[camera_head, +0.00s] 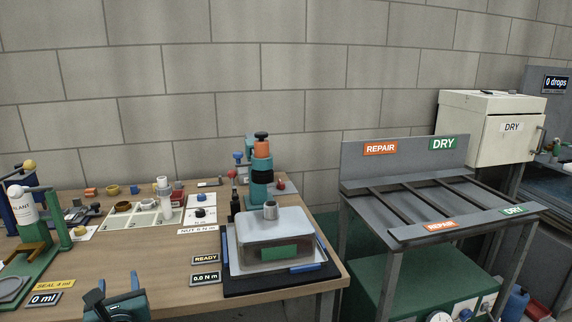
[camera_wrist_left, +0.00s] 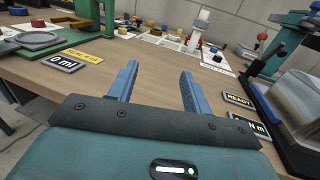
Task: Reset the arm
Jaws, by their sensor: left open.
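My left gripper (camera_head: 120,290) is at the bottom of the head view, at the front edge of the wooden table (camera_head: 155,262). In the left wrist view its two blue fingers (camera_wrist_left: 157,88) stand wide apart with nothing between them. My right gripper is in neither view.
To the right of the gripper, a clear box (camera_head: 273,232) with a metal knob sits on a black base beside READY and 0.0 N m signs. A green stand (camera_head: 60,240) is on the left. A white parts tray (camera_head: 143,214) lies behind. A grey REPAIR/DRY rack (camera_head: 405,190) stands right.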

